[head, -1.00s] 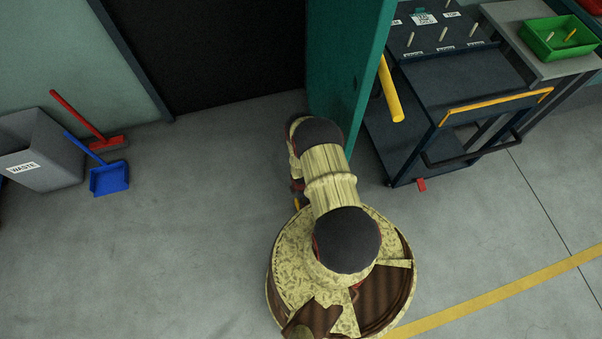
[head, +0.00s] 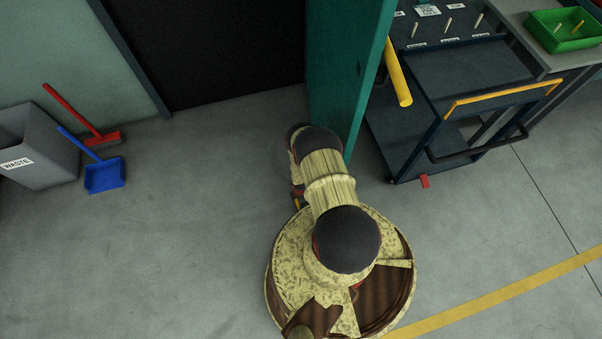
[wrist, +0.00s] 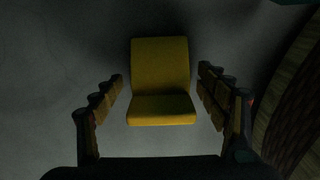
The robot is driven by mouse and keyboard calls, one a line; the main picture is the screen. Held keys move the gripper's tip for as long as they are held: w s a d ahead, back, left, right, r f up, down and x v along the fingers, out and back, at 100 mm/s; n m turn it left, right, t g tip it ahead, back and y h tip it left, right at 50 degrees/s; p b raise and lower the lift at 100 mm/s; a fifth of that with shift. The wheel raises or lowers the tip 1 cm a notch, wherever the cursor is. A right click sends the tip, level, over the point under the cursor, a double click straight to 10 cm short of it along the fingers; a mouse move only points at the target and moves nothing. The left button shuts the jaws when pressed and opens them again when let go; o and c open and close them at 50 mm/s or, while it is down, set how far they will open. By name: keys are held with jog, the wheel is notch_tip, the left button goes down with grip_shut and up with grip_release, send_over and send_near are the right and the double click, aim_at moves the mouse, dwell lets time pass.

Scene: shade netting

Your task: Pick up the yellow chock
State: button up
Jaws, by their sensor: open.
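The yellow chock (wrist: 160,78) is a wedge-like block with a tall back face and a lower front face. In the wrist view it stands on the grey floor, near the centre. My gripper (wrist: 160,76) is open, with one finger on the left of the chock and one on the right. A gap shows on each side, wider on the left, and the fingers do not appear to touch it. In the head view my arm hides the gripper; a small yellow patch beside the arm is too small to identify.
A teal door panel (head: 347,70) stands just beyond my arm. Right of it is a dark cart (head: 460,80) with a yellow handle and a red piece (head: 425,181) at its foot. A grey waste bin (head: 40,145) and blue dustpan (head: 104,175) are at left. Floor between is clear.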

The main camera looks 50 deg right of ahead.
jog(key=shift+c, duration=1.1)
jog(key=c, duration=1.1)
jog(key=shift+c, duration=0.2)
